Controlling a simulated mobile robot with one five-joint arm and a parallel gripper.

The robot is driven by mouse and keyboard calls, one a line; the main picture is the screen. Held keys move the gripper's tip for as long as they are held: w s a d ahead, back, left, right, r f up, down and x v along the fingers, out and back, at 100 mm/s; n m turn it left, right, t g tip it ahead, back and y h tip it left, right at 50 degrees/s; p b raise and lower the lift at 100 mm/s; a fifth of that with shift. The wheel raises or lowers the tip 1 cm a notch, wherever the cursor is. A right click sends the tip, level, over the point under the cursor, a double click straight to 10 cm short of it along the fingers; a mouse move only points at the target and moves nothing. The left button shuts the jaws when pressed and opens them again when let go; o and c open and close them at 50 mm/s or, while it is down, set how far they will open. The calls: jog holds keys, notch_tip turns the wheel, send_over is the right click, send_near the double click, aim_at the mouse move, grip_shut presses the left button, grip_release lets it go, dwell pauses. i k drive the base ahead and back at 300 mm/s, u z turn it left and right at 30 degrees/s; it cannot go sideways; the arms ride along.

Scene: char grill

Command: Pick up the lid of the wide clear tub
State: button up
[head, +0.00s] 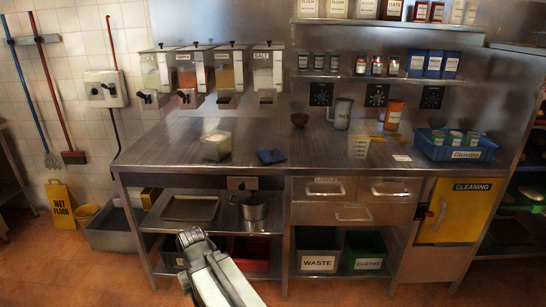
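A small clear tub (216,146) with pale contents stands on the left part of the steel counter. Its top looks pale, and I cannot tell whether a lid is on it. A flat dark blue piece (270,156) lies on the counter to its right, apart from it; whether it is a lid or a cloth is unclear. My gripper (190,237) is low in front of the counter's lower shelves, below and apart from the tub. Its fingers are too small to tell open from shut.
The steel counter (240,133) is clear around the tub. Dispensers (225,70) hang behind it. A measuring jug (342,113), an orange jug (392,114) and a blue crate (455,150) stand to the right. A pot (253,208) and tray (190,207) sit below.

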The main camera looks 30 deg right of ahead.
aim_at(271, 155)
jog(key=z, duration=0.1)
jog(key=i, duration=1)
jog(key=u, duration=0.1)
